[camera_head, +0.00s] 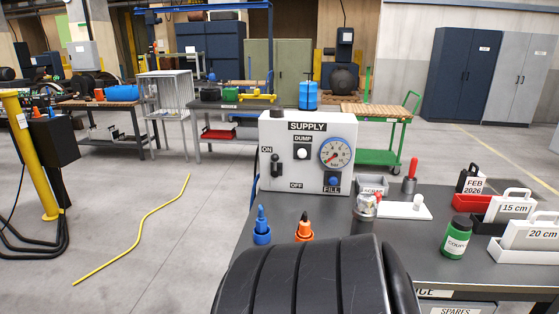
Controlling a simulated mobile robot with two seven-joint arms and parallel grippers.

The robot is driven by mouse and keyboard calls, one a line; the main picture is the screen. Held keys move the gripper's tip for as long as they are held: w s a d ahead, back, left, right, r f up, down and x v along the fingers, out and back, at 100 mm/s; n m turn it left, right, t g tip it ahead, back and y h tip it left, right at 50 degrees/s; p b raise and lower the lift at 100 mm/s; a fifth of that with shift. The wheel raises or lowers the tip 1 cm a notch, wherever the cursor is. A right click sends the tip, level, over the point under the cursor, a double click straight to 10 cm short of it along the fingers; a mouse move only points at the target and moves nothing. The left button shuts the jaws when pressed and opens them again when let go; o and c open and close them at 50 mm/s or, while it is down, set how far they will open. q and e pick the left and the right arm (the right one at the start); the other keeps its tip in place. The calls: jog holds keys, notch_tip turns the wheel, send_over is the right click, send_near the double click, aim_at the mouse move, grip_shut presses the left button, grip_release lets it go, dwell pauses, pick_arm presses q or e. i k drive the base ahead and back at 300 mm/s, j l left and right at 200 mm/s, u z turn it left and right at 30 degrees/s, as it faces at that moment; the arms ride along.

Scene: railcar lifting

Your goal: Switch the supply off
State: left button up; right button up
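The white supply box (309,128) stands on the dark workbench, upright and facing me. Its black toggle switch (276,164) is at the left of the face. The lever seems to point up, beside the ON label (267,150); the OFF label (296,185) is lower down. A white DUMP button (302,153), a round pressure gauge (336,153) and a blue FILL button (333,181) are on the same face. The gauge reading is too small to tell. Neither of my grippers can be made out in this view.
A large dark ribbed cylinder (305,275) fills the bottom middle and hides the bench's near part. A blue-tipped piece (262,228) and an orange one (304,228) stand before the box. A green jar (456,238) and labelled trays are at right. Floor at left is mostly clear.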

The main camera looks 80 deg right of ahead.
aim_at(275, 158)
jog(key=z, duration=0.5)
jog(key=k+l+z, duration=0.1)
jog(key=z, duration=0.4)
jog(key=l+z, duration=0.2)
jog(key=z, duration=0.3)
